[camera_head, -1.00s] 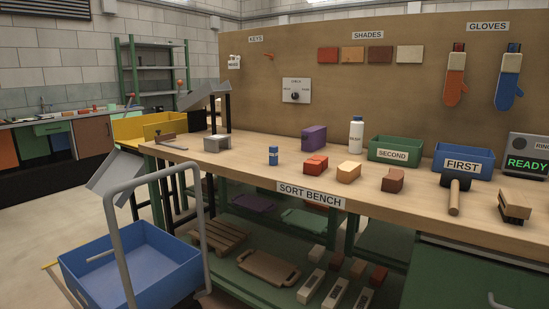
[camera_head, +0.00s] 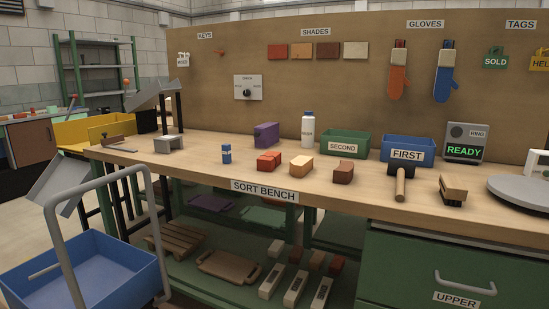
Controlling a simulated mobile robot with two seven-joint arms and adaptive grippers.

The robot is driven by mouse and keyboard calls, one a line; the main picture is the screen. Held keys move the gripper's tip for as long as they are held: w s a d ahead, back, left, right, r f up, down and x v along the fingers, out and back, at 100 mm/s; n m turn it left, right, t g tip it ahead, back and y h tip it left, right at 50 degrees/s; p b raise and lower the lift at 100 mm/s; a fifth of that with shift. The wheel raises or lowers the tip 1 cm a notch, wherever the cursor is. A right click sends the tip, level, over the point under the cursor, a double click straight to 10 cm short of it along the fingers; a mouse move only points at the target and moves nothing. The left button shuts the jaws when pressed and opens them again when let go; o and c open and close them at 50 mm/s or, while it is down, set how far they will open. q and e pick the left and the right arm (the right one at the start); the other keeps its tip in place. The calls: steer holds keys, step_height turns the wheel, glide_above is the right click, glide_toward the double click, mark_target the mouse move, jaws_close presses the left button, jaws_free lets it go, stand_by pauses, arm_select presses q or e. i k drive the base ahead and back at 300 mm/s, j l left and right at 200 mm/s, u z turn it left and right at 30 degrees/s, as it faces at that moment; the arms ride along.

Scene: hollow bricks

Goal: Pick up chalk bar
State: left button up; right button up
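Several pale, off-white bars lie on the green lower shelf under the sort bench (camera_head: 205,163). Three long ones lie side by side at the front: a left bar (camera_head: 271,283), a middle bar (camera_head: 296,287) and a right bar (camera_head: 322,291), with dark marks on their near ends too small to read. A shorter pale block (camera_head: 275,247) lies behind them. I cannot tell which of these is the chalk bar. Neither of my grippers is in view.
Red (camera_head: 269,161), tan (camera_head: 301,165) and brown (camera_head: 343,171) bricks, a mallet (camera_head: 401,183) and a brush (camera_head: 453,189) stand on the bench top. A blue cart (camera_head: 85,275) stands at front left. A green drawer cabinet (camera_head: 450,262) bounds the lower shelf at right.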

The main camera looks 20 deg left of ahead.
mark_target(225, 150)
steer(key=j, duration=1.3)
steer(key=k+u, duration=0.05)
